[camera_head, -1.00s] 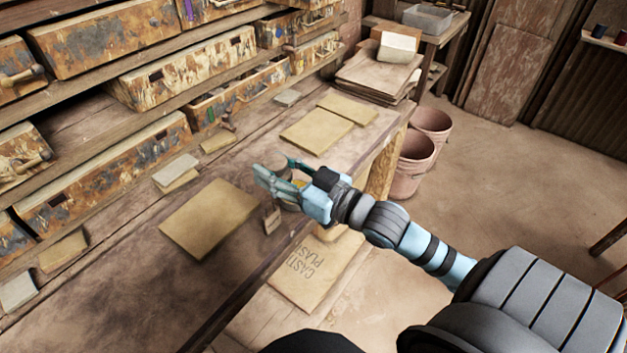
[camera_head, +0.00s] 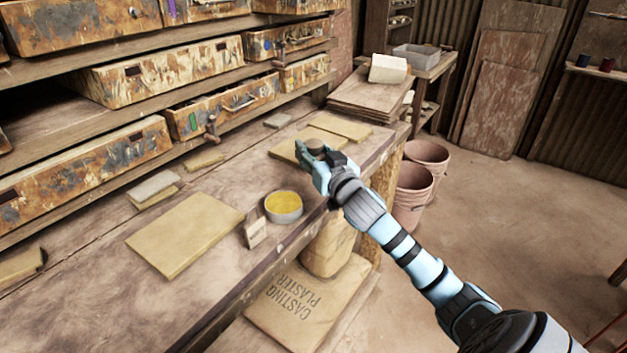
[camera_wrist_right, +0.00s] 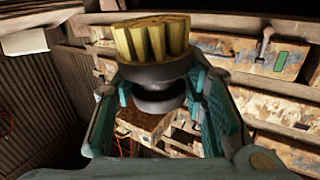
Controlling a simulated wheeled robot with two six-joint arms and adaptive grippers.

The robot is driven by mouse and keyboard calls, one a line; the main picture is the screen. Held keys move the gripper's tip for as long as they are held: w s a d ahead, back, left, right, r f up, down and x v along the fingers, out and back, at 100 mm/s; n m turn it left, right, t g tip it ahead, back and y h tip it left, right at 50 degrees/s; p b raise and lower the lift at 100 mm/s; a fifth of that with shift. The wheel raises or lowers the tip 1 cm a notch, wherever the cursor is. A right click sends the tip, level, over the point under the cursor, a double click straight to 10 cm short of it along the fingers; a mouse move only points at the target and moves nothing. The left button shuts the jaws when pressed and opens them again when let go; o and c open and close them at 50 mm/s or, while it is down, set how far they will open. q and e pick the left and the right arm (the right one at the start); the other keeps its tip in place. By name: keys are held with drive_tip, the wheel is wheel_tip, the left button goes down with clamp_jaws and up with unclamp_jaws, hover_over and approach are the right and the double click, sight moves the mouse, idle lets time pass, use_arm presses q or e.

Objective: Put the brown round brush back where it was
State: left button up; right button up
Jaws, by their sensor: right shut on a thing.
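My right gripper (camera_head: 318,155) is over the far right part of the workbench (camera_head: 105,290), near a tan board (camera_head: 288,151). It is shut on the brown round brush (camera_head: 316,145), whose small dark top shows between the fingers. In the right wrist view, the brush (camera_wrist_right: 155,60) has a dark round body and thick yellowish bristles, and sits between both fingers of my gripper (camera_wrist_right: 158,95). The head view does not show clearly how high it is above the bench. My left gripper is not in view.
A round tin with yellow contents (camera_head: 283,207) stands near the bench's front edge, beside a small upright block (camera_head: 255,232). A larger tan board (camera_head: 185,235) lies to the left. Drawers (camera_head: 222,104) line the back. Pinkish buckets (camera_head: 412,190) stand beyond the bench end.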

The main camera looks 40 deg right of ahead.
wheel_tip(320, 180, down, 6)
drive_tip(key=shift+s+r+b, duration=0.1)
drive_tip(key=shift+r+b, duration=0.05)
drive_tip(key=shift+b, duration=0.8)
drive_tip(key=o, duration=1.4)
drive_tip(key=p+v, duration=0.1)
drive_tip(key=v, duration=1.1)
drive_tip(key=shift+a, duration=0.1)
